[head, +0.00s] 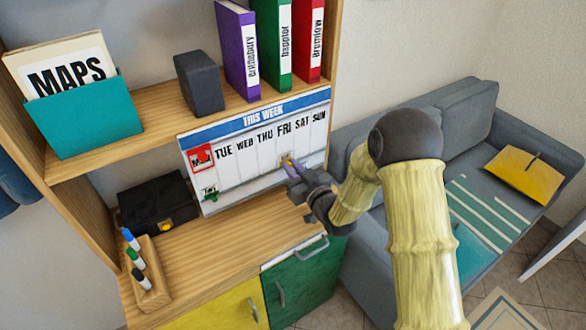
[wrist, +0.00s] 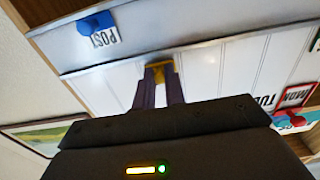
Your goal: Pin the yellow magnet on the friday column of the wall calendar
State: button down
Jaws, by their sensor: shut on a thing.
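The wall calendar (head: 235,170), a white board headed THIS WEEK with day columns, hangs under the shelf in the head view; its white face also shows in the wrist view (wrist: 215,68). The FRI label (head: 284,126) is right of its middle. My gripper (head: 290,165) is at the board with its purple fingers shut on the yellow magnet (wrist: 160,72). In the head view the magnet (head: 286,159) appears over the Friday column, below the label. I cannot tell whether it touches the board. My fingers and hand hide part of the lower right of the calendar.
A black box (head: 158,206) and a marker holder (head: 147,275) stand on the counter left of the calendar. Above are a grey speaker-like block (head: 199,83), binders (head: 270,45) and a teal MAPS holder (head: 85,115). A grey sofa (head: 440,110) stands right.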

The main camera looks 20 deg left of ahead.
jog(key=c, duration=1.4)
grip_release()
jog(key=v, duration=0.9)
jog(key=p+v, duration=0.1)
jog(key=v, duration=0.4)
jog(key=shift+s+d+r, duration=0.2)
jog(key=shift+d+r, duration=0.05)
jog(key=shift+d, duration=0.1)
jog(key=p, duration=0.3)
jog(key=shift+s+d, duration=0.2)
jog(key=shift+d, duration=0.1)
jog(key=shift+d+p, duration=0.1)
jog(key=shift+p, duration=0.6)
jog(key=s+d+p, duration=0.1)
jog(key=p, duration=0.3)
jog(key=shift+s+f+p, duration=0.2)
jog(key=shift+p, duration=0.1)
